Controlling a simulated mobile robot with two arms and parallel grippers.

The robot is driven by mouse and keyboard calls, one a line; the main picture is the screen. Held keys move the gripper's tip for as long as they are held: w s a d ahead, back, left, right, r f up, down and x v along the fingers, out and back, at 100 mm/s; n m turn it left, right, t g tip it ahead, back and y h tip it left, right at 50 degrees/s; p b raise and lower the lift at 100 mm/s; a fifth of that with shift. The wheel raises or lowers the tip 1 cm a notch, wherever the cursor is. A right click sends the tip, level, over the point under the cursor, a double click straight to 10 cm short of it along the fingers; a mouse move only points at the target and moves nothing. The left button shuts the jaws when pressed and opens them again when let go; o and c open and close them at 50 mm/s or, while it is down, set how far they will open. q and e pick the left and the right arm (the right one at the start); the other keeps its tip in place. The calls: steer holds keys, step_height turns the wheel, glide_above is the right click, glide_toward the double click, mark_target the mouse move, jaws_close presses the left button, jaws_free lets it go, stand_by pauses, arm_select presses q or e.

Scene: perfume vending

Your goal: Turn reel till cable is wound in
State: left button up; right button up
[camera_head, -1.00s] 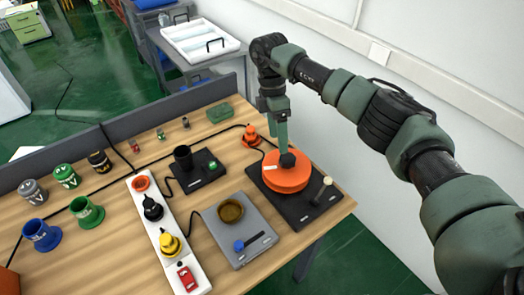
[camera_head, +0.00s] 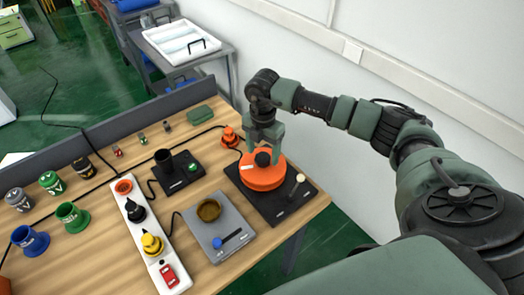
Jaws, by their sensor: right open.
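The orange reel (camera_head: 263,179) sits on a black base plate (camera_head: 291,207) at the right end of the wooden table. A black knob (camera_head: 263,158) stands on top of the reel. A black cable (camera_head: 229,149) runs near an orange plug-like piece (camera_head: 230,137) behind the reel; how much is wound is hidden. My right gripper (camera_head: 264,146) is above the reel, open, with its two fingers on either side of the knob. I cannot tell whether they touch it. My left gripper is out of view.
A pale-knobbed lever (camera_head: 299,178) stands on the base plate, right of the reel. A grey scale-like plate (camera_head: 225,246) with a bowl, a black stand (camera_head: 184,181) and a white power strip (camera_head: 148,243) lie to the left. A white wall is close on the right.

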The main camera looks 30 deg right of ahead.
steer(key=shift+f, duration=0.65)
jaws_close()
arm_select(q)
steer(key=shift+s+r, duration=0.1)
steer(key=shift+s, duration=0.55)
